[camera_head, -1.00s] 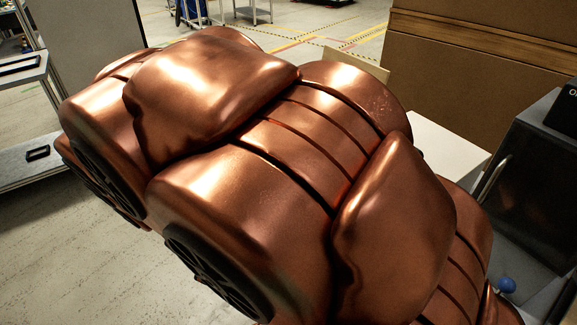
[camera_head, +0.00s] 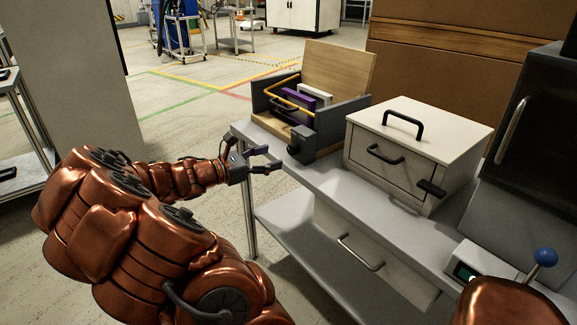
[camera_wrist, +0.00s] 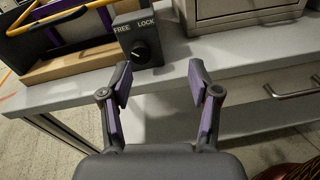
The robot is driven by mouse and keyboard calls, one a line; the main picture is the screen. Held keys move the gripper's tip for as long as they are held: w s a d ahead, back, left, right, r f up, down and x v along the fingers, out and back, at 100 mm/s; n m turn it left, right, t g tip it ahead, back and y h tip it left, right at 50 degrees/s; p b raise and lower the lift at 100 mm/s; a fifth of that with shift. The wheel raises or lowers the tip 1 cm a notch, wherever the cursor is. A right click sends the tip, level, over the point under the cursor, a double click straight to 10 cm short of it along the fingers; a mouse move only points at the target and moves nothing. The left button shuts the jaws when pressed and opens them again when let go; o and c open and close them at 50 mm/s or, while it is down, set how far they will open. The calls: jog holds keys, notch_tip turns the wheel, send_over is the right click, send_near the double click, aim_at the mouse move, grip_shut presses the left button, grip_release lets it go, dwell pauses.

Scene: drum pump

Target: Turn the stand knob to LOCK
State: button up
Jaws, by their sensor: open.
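The stand knob (camera_wrist: 140,52) is a round black knob on a dark block (camera_wrist: 126,32) marked FREE at left and LOCK at right. A small light mark shows on the knob, but I cannot tell surely which word it points to. In the head view the dark block (camera_head: 301,146) sits at the front right corner of the wooden stand (camera_head: 341,73). My gripper (camera_wrist: 160,80) is open and empty, its fingers apart in front of the bench edge, short of the knob and slightly right of it. My gripper (camera_head: 268,162) also shows left of the bench in the head view.
The stand holds purple and white items behind a yellow bar (camera_head: 290,92). A cream box (camera_head: 418,140) with black handles stands to its right. A drawer (camera_head: 365,255) with a metal handle is under the grey bench top (camera_head: 330,185). A blue-ball lever (camera_head: 545,257) is at far right.

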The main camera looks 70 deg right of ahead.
aim_at(290, 151)
jog(key=shift+s+d+f+n+h+b, duration=0.25)
jog(key=shift+s+d+f+n+b, duration=0.2)
jog(key=shift+d, duration=1.2)
jog(key=shift+s+d+f+n+h+b, duration=0.3)
jog(key=shift+d+f, duration=0.3)
jog(key=shift+d, duration=1)
jog(key=shift+s+d+f+n+h+b, duration=0.15)
jog(key=shift+s+d+f+n+b, duration=0.25)
jog(key=shift+d, duration=1.25)
jog(key=shift+w+f, duration=0.1)
jog(key=c, duration=1.2)
